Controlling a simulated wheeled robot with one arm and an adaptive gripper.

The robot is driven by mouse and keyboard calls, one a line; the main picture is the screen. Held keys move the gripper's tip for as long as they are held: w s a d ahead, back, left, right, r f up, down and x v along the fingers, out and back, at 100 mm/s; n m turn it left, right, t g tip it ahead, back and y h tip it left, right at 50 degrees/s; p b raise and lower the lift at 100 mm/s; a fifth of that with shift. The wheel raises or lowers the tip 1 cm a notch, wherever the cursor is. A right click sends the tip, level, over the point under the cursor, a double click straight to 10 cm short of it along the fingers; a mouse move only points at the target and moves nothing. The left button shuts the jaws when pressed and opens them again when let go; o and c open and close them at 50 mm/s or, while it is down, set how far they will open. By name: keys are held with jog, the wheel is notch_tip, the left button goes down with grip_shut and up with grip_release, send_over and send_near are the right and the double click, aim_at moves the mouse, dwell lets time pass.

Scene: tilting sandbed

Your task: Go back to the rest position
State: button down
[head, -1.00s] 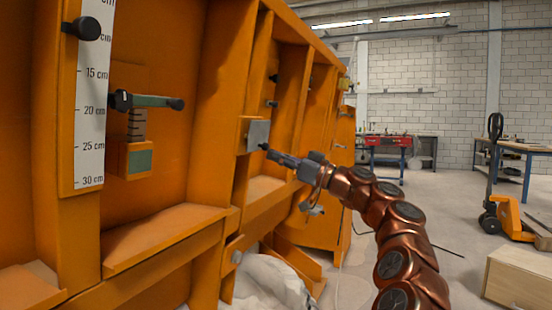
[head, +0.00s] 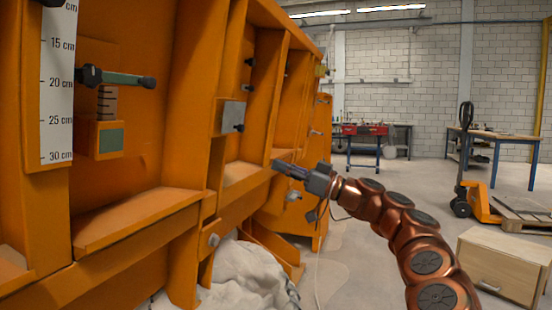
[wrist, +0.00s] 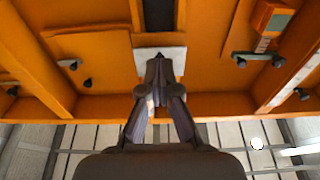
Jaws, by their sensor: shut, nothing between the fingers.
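My gripper (head: 277,164) is at the end of my copper-coloured arm, in front of the orange sandbed frame (head: 190,120). It is shut and empty, with clear air around it. In the wrist view my gripper (wrist: 158,68) has its fingers together, pointing toward a light grey plate (wrist: 172,60) on the orange frame. The same grey plate (head: 233,117), with a black knob (head: 239,128) on it, is up and left of the gripper in the head view. The fingers look apart from the plate there.
A green-handled lever (head: 125,80) and a white scale (head: 57,90) are on the frame at left. A wooden cabinet (head: 503,265) and an orange pallet truck (head: 480,202) stand at right. The floor between is largely clear.

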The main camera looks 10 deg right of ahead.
jog(key=s+a+r+n+g+h+p, duration=0.1)
jog(key=s+a+r+g+p, duration=0.3)
jog(key=s+a+r+p, duration=0.5)
jog(key=s+a+r+g+h+p, duration=0.2)
jog(key=s+a+r+g+p, duration=0.3)
jog(key=s, duration=0.5)
jog(key=s+f+m+h+p, duration=0.3)
jog(key=s+h+p, duration=0.2)
jog(key=s+p, duration=0.65)
jog(key=s+d+f+m+g+h+p, duration=0.1)
jog(key=s+d+f+m+h+p, duration=0.2)
jog(key=s+d+m+h+p, duration=0.2)
jog(key=s+d+f+m+g+h+p, duration=0.1)
jog(key=s+d+f+m+h+p, duration=0.3)
jog(key=s+d+p, duration=0.7)
jog(key=s+d+m+h, duration=0.1)
jog(key=s+d+h, duration=0.1)
jog(key=s+d, duration=0.2)
jog(key=shift+d+m+g+p, duration=0.3)
jog(key=shift+d+p, duration=0.05)
jog(key=shift+d, duration=0.1)
